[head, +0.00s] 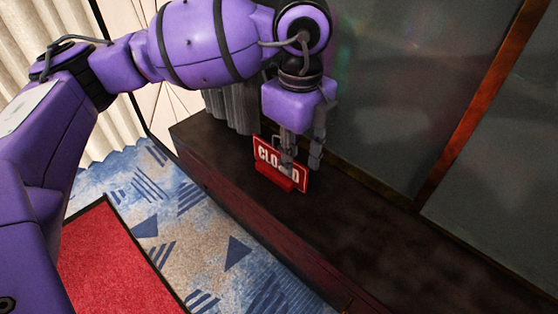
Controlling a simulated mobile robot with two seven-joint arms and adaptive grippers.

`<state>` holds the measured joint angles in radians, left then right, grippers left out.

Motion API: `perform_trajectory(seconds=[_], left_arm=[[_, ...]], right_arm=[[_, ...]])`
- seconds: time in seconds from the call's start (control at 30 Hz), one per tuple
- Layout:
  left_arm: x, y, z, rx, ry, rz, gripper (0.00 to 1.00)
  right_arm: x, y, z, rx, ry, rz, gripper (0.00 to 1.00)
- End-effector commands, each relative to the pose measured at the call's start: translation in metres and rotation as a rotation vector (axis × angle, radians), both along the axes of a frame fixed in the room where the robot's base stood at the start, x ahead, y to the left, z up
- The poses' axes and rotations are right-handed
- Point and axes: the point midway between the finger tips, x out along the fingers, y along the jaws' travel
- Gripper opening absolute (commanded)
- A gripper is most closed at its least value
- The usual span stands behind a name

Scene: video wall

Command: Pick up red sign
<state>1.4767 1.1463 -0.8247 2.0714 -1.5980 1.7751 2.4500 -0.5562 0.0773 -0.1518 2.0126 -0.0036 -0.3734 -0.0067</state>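The red sign (267,156) with white lettering, reading "CLOSED" in part, stands upright on a dark ledge (300,225). A red foot juts from its lower front. My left gripper (301,160) points down at the sign's right half. Its fingers are spread apart. One finger is in front of the sign and covers some of its letters. The other is at the sign's right edge, seemingly behind it. I cannot tell whether either finger touches the sign. My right gripper is not in view.
Dark glossy panels (400,90) with a brown frame strip (480,105) rise behind the ledge. A grey pleated cloth (235,108) stands left of the sign. The ledge's right part is clear. Blue patterned carpet (190,215) and a red mat (115,265) lie below.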

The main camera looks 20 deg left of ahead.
Motion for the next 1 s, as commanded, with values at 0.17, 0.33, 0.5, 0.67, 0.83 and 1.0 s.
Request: perform_trajectory(seconds=[0.17,0.33,0.5,0.67,0.83,1.0], left_arm=[[0.001,0.003,-0.027,0.0,0.003,0.0,0.27],[0.001,0.003,-0.032,0.0,0.0,0.0,0.27],[0.001,0.003,-0.032,0.0,0.001,-0.001,0.16],[0.001,0.003,-0.032,-0.001,0.001,-0.001,0.0],[0.001,0.003,-0.031,-0.001,0.0,-0.001,0.0],[0.001,0.002,-0.031,-0.001,0.0,-0.001,0.0]], right_arm=[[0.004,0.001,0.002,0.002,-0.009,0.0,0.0],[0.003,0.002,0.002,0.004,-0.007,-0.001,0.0],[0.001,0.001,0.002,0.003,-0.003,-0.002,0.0],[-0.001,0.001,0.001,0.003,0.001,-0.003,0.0],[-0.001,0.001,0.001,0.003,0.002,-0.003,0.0],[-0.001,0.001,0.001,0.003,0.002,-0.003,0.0]])
